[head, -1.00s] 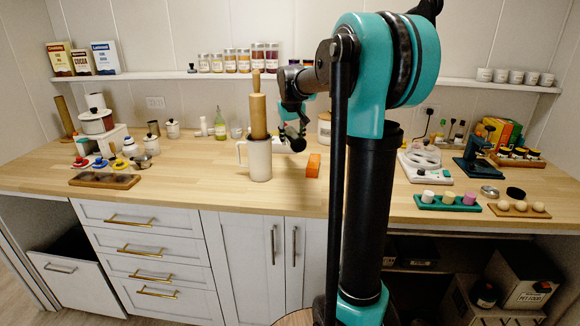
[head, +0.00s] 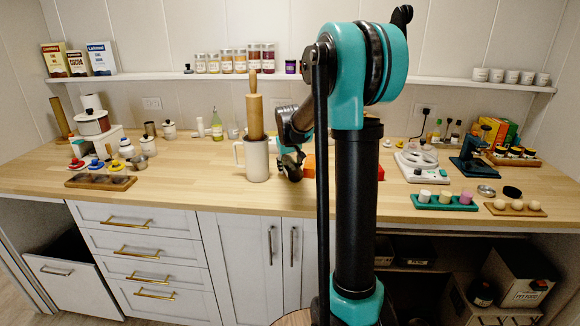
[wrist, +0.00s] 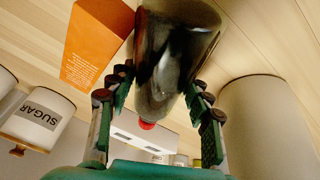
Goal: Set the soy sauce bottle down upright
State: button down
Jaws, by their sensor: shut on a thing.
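The soy sauce bottle, dark and glossy with a red cap (wrist: 147,125), fills the upper middle of the wrist view (wrist: 172,50). My gripper (wrist: 160,88) is shut on it, with green-padded fingers on both sides. The wrist picture is inverted, so the cap points up and the bottle looks roughly upright, with some tilt possible. In the head view my gripper (head: 291,165) is low over the wooden counter (head: 225,190), just right of the white crock. The bottle is hard to separate from the dark fingers there. Whether its base touches the counter cannot be told.
The white crock (head: 257,162) with a rolling pin (head: 254,110) stands close left of my gripper. An orange box (head: 310,166) is close on its right. A sugar canister (wrist: 38,118) shows in the wrist view. The counter front is clear.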

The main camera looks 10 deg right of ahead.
jog(key=c, duration=1)
grip_release()
